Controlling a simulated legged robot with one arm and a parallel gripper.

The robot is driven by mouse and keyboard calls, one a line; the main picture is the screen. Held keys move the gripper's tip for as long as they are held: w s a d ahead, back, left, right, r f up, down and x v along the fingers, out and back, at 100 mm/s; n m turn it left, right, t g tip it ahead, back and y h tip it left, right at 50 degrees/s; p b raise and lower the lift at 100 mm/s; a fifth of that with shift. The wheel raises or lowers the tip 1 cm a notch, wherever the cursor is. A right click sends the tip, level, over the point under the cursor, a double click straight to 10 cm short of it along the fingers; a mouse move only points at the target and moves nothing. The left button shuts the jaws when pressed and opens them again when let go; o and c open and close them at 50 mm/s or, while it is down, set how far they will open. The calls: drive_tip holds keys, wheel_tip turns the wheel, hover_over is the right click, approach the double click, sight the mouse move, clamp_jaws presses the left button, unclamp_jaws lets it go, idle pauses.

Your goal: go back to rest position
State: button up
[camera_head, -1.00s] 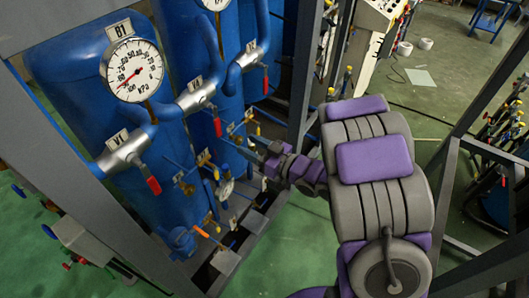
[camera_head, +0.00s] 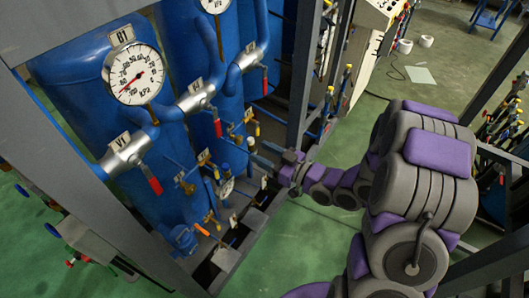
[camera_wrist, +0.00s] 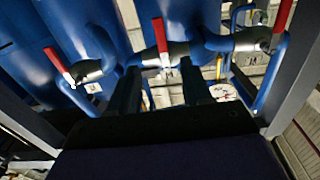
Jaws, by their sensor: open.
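My gripper (camera_head: 262,153) is at the end of my grey and purple arm, in front of the blue tanks and just left of a grey frame post. In the wrist view my gripper (camera_wrist: 160,88) shows two dark fingers spread apart with nothing between them. Beyond the fingers are blue pipes and valves with red handles. The fingers look small in the head view, and I cannot tell how near they are to the pipes behind.
Blue tanks (camera_head: 95,80) with a pressure gauge (camera_head: 133,74) stand at left. Red-handled valves V1 (camera_head: 128,152) and others sit on the pipes. A grey frame post (camera_head: 303,75) rises beside my arm. Green floor (camera_head: 300,245) is clear below.

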idle(0.3)
drive_tip(key=w+d+f+g+h+b, duration=0.1)
drive_tip(key=w+d+f+h+b, duration=0.2)
drive_tip(key=d+f+h+b, duration=0.35)
drive_tip(key=s+d+f+m+g+h+b, duration=0.25)
drive_tip(key=s+d+m+h, duration=0.35)
drive_tip(key=d+h, duration=0.4)
drive_tip(key=s+a+m+g+b, duration=0.1)
drive_tip(key=s+a+g+b, duration=0.1)
drive_tip(key=s, duration=0.8)
drive_tip(key=s+a+m+g+y+b, duration=0.1)
drive_tip(key=s+a+g+b, duration=0.1)
drive_tip(key=s, duration=0.8)
drive_tip(key=s+a+m+g+y+b, duration=0.1)
drive_tip(key=s+g, duration=0.4)
drive_tip(key=s, duration=0.5)
drive_tip(key=a+m+b, duration=0.1)
drive_tip(key=b, duration=0.1)
drive_tip(key=shift+a+b, duration=0.3)
drive_tip(key=shift+a, duration=0.05)
